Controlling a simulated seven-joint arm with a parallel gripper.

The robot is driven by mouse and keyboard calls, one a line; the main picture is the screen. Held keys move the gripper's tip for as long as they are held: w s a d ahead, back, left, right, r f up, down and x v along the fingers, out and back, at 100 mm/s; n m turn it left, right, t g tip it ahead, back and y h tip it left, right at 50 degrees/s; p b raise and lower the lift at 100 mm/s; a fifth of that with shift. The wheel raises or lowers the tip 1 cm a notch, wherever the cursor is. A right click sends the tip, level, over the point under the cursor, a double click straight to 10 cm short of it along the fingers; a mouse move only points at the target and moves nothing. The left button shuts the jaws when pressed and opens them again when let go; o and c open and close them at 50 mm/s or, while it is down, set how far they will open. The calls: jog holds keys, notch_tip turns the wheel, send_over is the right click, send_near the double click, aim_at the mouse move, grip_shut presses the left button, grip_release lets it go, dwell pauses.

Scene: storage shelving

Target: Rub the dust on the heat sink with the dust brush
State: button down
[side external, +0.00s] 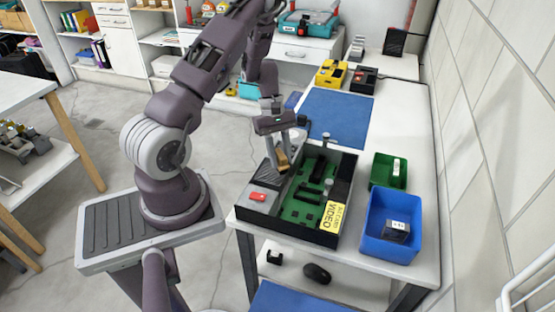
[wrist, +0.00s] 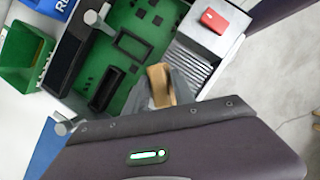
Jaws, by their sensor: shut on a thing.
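My gripper (side external: 279,152) is shut on the dust brush (side external: 284,159), whose tan wooden body also shows in the wrist view (wrist: 159,84). It hangs above the left part of an open black case (side external: 291,228) with a green circuit board. A grey finned block, which looks like the heat sink (wrist: 192,63), lies beside the board, close to the brush in the wrist view. The brush's bristles are hidden, and I cannot tell whether it touches anything. Dust cannot be made out.
A red block (side external: 258,197) sits on the grey box in the case. A green bin (side external: 376,180) and a blue bin (side external: 373,246) stand to its right. A blue mat (side external: 340,120) lies behind it. Black case walls and upright posts stand around the board.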

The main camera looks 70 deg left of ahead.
jog(key=shift+w+a, duration=0.15)
jog(key=shift+w, duration=0.05)
jog(key=shift+s+d, duration=1.1)
jog(key=shift+s, duration=0.05)
jog(key=shift+s+d+r, duration=0.15)
jog(key=shift+r, duration=0.5)
jog(key=shift+s+d+r, duration=0.1)
jog(key=shift+d+r, duration=0.05)
jog(key=shift+r, duration=3.35)
